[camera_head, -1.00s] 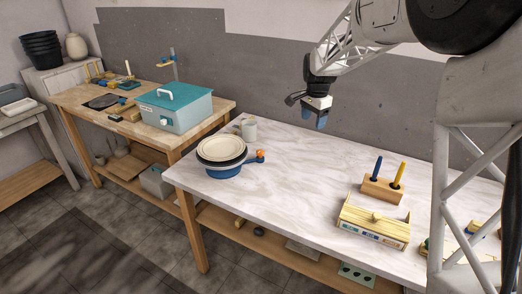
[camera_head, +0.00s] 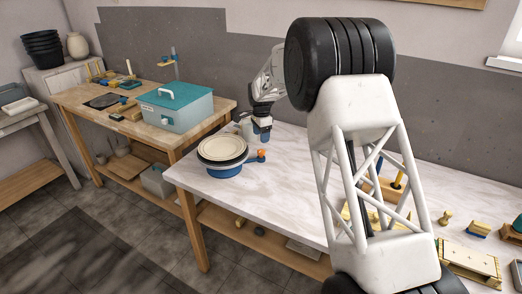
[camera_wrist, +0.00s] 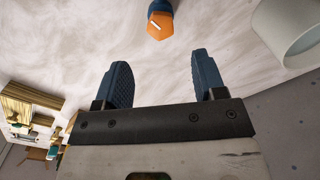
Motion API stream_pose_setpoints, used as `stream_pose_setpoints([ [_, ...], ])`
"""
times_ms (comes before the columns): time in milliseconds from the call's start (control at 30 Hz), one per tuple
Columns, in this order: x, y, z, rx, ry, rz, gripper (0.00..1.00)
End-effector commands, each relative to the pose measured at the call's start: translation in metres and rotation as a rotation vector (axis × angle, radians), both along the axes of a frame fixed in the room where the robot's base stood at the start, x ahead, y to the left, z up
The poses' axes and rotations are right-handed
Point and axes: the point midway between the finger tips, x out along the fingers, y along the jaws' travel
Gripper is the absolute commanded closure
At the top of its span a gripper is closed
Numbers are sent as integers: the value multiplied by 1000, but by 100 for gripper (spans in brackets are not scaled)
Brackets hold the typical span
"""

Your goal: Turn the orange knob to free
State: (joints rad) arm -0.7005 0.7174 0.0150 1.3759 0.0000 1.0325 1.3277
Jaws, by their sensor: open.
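The orange knob (camera_head: 261,153) sits at the end of a short blue arm on the right side of the blue banding wheel (camera_head: 224,171), which bears cream plates. In the wrist view the knob (camera_wrist: 160,25) is a faceted orange piece with a pale line on its face, at the top middle. My gripper (camera_head: 263,137) hangs above the white table close to the knob, slightly behind it in the head view. In the wrist view its two blue fingers (camera_wrist: 157,75) are spread and empty, with the knob beyond their tips and apart from them.
A pale grey cup (camera_wrist: 287,30) stands right of the knob in the wrist view. A teal-lidded box (camera_head: 176,108) is on the wooden table at left. My arm hides part of the white table (camera_head: 290,190) and its wooden tool stand.

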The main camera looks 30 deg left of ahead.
Motion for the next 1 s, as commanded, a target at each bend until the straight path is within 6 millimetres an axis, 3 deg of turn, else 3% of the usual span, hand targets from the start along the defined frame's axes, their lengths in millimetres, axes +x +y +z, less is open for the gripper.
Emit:
stream_pose_setpoints([
  [567,0,1,-8,-2,1,-1,36],
  [1000,0,1,-54,-1,2,-1,36],
])
